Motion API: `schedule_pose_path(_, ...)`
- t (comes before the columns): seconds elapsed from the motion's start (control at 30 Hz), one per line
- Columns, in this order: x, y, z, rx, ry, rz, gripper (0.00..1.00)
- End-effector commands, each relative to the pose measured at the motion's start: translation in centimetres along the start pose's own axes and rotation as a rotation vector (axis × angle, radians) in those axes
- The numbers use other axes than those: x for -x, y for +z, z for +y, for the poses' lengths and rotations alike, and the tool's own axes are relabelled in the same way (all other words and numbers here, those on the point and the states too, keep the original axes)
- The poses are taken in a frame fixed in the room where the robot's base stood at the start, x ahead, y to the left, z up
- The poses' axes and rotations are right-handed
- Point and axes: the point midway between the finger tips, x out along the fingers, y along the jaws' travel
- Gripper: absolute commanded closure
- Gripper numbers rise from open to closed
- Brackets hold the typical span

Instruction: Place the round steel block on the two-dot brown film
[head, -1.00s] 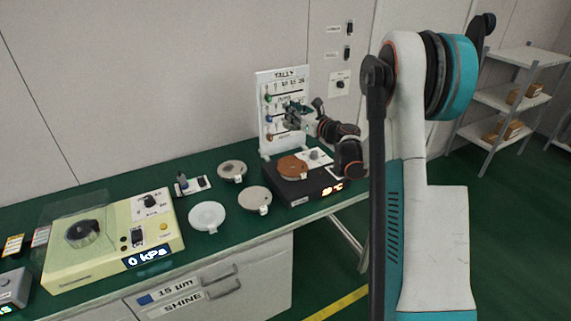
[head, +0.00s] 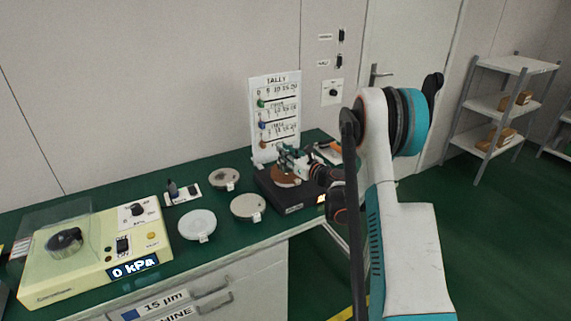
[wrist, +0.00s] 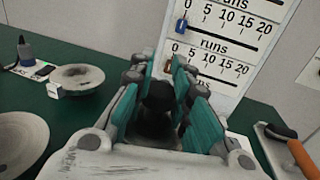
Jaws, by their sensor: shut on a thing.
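My gripper (head: 291,160) is over the brown disc (head: 286,181), which lies on a black box (head: 262,182) with a lit display. The arm and gripper partly cover the disc, and I see no dots on it. In the wrist view my gripper (wrist: 160,85) is shut on a dark, rounded thing, seemingly the round steel block (wrist: 157,98). Its lower part is in shadow between the teal fingers. I cannot tell whether it touches the disc.
The tally board (head: 275,92) stands close behind my gripper. Grey dishes (head: 248,207) (head: 224,179) and a white dish (head: 197,224) are to the left, then a cream pressure unit (head: 90,262). A black tool with an orange handle (wrist: 302,158) lies at right in the wrist view.

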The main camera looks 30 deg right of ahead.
Motion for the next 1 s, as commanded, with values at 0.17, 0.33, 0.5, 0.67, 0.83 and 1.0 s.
schedule_pose_path(0.17, 0.0, -2.6, 0.0, -0.001, 0.0, -0.001, 1.0)
schedule_pose_path(0.33, 0.0, -3.6, 0.0, -0.001, 0.0, -0.001, 1.0)
schedule_pose_path(0.5, 0.0, -3.5, 0.0, -0.001, 0.0, -0.001, 1.0)
schedule_pose_path(0.67, 0.0, -3.7, 0.0, -0.001, 0.0, -0.001, 1.0)
schedule_pose_path(0.83, 0.0, -3.8, 0.0, 0.0, 0.0, 0.0, 0.56)
schedule_pose_path(1.0, 0.0, -3.8, 0.0, 0.0, 0.0, 0.0, 0.56)
